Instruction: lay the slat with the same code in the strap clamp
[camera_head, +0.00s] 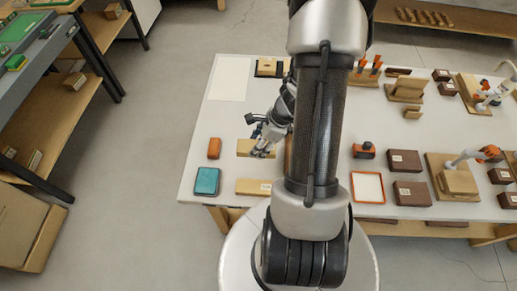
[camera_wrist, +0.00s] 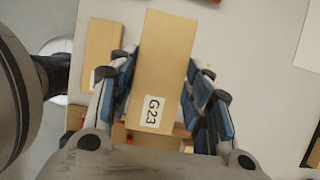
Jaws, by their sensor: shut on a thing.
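A pale wooden slat (camera_wrist: 163,50) with a white label reading G23 lies between the fingers of my gripper (camera_wrist: 157,80) in the wrist view. My gripper is shut on it. In the head view, my gripper (camera_head: 262,151) is at the left part of the white bench, with the slat (camera_head: 245,146) partly hidden by the fingers. A second pale slat (camera_wrist: 103,48) lies beside it in the wrist view. A labelled slat (camera_head: 253,186) lies near the front edge in the head view. Wooden bases with orange-and-white fixtures (camera_head: 455,180) stand at the right; I cannot tell which is the strap clamp.
A teal box (camera_head: 207,181) and an orange block (camera_head: 214,148) lie left of my gripper. An orange-rimmed tray (camera_head: 367,187) and labelled brown boxes (camera_head: 411,194) are right of my arm. A blank white sheet (camera_head: 231,78) lies at the back left. My arm hides the bench's middle.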

